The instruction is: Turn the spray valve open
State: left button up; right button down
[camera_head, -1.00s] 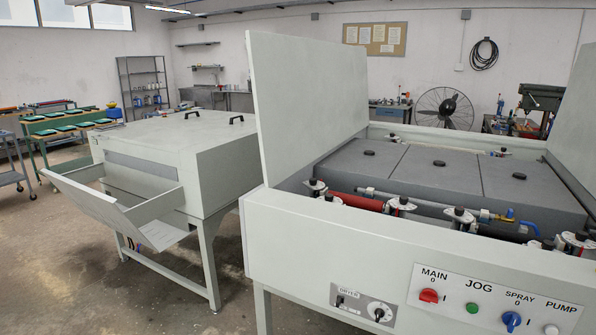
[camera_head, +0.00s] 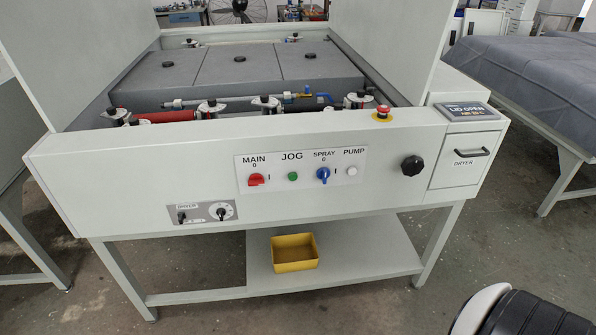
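The spray bar (camera_head: 235,100) runs along the front of the open plate processor. A brass fitting with a small blue valve handle (camera_head: 322,97) sits at its right part; the handle's exact angle is too small to tell. On the front panel is a blue SPRAY knob (camera_head: 323,175), with its grip roughly upright near the 0 mark. Neither of my grippers is in view. A white and black ribbed part at the lower right seems to be my own arm.
Raised lids stand at both sides of the processor. The front panel (camera_head: 300,172) also has a red MAIN knob (camera_head: 256,180). A red emergency button (camera_head: 382,113) and black round knob (camera_head: 412,166) are to the right. A yellow bin (camera_head: 294,252) sits on the lower shelf.

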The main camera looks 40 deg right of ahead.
aim_at(323, 174)
jog(key=z, duration=1.35)
